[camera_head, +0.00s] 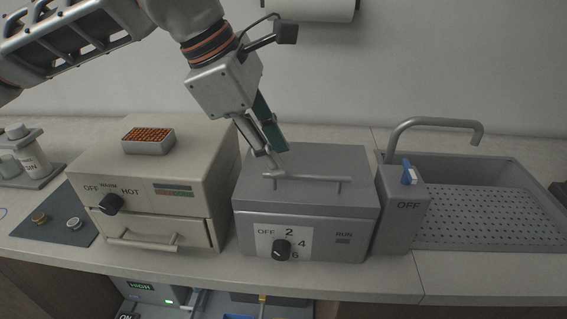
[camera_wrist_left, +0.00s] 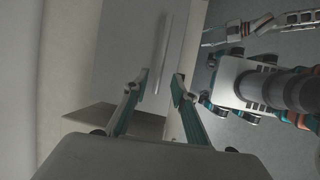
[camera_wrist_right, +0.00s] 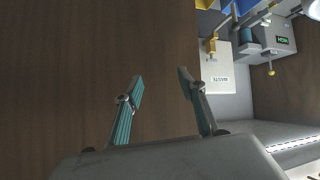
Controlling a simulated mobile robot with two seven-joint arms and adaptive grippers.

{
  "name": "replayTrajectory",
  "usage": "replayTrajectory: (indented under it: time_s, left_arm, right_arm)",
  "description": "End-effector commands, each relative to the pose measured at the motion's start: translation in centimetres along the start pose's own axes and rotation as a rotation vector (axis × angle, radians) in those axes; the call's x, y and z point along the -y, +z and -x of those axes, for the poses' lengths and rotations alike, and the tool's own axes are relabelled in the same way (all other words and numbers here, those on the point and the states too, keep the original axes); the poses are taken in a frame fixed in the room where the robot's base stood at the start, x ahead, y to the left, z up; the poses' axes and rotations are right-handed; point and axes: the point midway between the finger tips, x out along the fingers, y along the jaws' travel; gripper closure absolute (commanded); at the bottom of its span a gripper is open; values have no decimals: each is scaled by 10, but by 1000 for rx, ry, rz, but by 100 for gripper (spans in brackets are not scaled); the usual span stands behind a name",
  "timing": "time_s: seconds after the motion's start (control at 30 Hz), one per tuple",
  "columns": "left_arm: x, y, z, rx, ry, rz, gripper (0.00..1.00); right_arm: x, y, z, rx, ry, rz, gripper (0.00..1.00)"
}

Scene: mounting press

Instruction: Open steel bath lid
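The steel bath (camera_head: 290,225) is a grey box on the counter with a dial marked OFF, 2, 4, 6 and a RUN label. Its grey lid (camera_head: 335,160) is down, with a bar handle (camera_head: 308,179) along the front of its top. My left gripper (camera_head: 275,160) is just above the left end of the handle, pointing down. In the left wrist view its fingers (camera_wrist_left: 160,85) are apart, with the handle (camera_wrist_left: 164,50) beyond the gap between them. My right gripper (camera_wrist_right: 158,85) is open and empty in the right wrist view, facing a brown wooden surface.
A beige oven (camera_head: 150,190) marked HOT stands left of the bath, with a tray of orange pieces (camera_head: 148,140) on top. A grey block with a blue switch (camera_head: 409,172) and a sink (camera_head: 480,215) with a tap are to the right.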

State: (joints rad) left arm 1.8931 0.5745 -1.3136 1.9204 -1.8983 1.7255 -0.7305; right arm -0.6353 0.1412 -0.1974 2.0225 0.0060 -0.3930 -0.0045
Motion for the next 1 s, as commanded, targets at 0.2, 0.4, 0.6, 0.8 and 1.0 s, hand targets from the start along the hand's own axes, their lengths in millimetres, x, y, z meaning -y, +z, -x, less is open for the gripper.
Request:
replayTrajectory:
  time_s: [0.2, 0.4, 0.6, 0.8, 1.0]
  left_arm:
    - [1, 0, -30, 1, -3, 0, 74]
    - [0, 0, -39, 1, -1, 1, 74]
    - [0, 0, -39, 1, -1, 1, 74]
    - [0, 0, -39, 2, -1, 0, 100]
    - [0, 1, -38, 2, -3, 2, 100]
  right_arm:
    - [-1, 1, 0, -1, 2, 3, 60]
    - [-3, -4, -3, -10, 5, 6, 60]
    - [-5, -9, -6, -18, 8, 8, 60]
    - [-4, -6, -5, -13, 6, 7, 60]
    - [-3, -4, -4, -8, 5, 6, 60]
